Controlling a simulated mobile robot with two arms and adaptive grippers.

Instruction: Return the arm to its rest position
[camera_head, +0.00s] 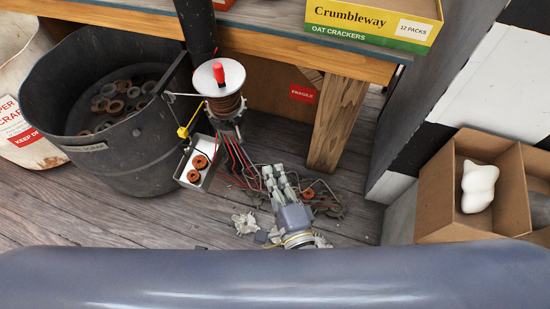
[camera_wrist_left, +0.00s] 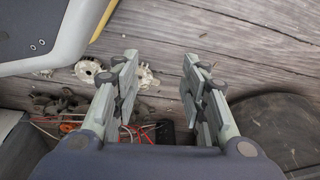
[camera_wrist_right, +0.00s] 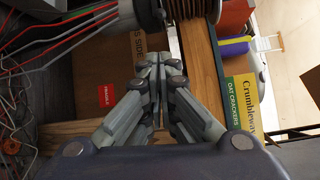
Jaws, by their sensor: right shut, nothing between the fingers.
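My right gripper (camera_head: 273,172) shows in the middle of the head view, its fingers pointing away from me, in front of the winding stand. In the right wrist view its fingertips (camera_wrist_right: 158,65) are together with nothing between them. My left gripper (camera_wrist_left: 160,78) shows in the left wrist view, its two fingers wide apart and empty above the plank floor. I cannot make out the left gripper in the head view.
The winding stand with its copper spool (camera_head: 225,104) rises just beyond the right gripper. A black bucket (camera_head: 140,150) is left. The wooden bench (camera_head: 340,115) carries a cracker box (camera_head: 375,22). A cardboard box (camera_head: 437,190) stands right. Loose metal parts (camera_head: 246,222) and wires litter the floor.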

